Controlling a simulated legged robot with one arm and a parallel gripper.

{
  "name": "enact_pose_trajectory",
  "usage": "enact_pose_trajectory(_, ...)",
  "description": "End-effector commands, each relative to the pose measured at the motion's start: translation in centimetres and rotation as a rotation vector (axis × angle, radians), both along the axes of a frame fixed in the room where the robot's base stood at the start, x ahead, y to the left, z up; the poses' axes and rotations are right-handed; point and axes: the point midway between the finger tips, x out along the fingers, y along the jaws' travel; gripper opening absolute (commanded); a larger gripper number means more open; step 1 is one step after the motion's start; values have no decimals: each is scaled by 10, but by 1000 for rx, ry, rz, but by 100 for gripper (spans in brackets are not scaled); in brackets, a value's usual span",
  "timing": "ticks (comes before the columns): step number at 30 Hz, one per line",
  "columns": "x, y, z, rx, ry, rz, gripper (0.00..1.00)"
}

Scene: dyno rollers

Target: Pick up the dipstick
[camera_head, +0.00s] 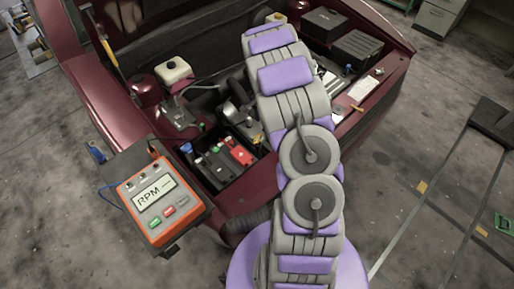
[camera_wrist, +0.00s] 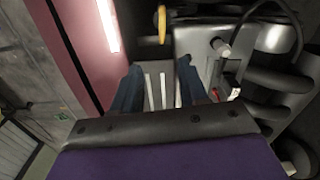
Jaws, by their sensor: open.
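A yellow ring-shaped handle, which looks like the dipstick's (camera_wrist: 162,24), stands at the top of the wrist view, a little beyond my fingertips. Its shaft is not clear. My gripper (camera_wrist: 160,88) is open, with its two dark blue fingers apart and only a ribbed grey engine part visible between them. The fingers do not touch the yellow handle. In the camera_head view my purple and grey arm reaches over the engine bay and hides the gripper; I cannot make out the dipstick there.
The dark red car (camera_head: 105,105) has its hood open. An orange RPM meter (camera_head: 158,204) sits at the front left corner. A battery (camera_head: 213,166), a white reservoir cap (camera_head: 173,71) and black boxes (camera_head: 357,47) crowd the bay. Dark pipes (camera_wrist: 280,80) lie right of my fingers.

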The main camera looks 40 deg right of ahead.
Motion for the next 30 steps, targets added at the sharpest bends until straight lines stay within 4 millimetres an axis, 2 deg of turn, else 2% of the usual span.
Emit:
enact_pose_trajectory(1,-1,0,-13,2,4,0,43)
enact_pose_trajectory(4,0,0,-30,0,0,0,43)
enact_pose_trajectory(13,1,3,-51,-1,0,1,43)
enact_pose_trajectory(21,3,11,-89,1,1,0,43)
enact_pose_trajectory(30,4,10,-93,0,-2,0,42)
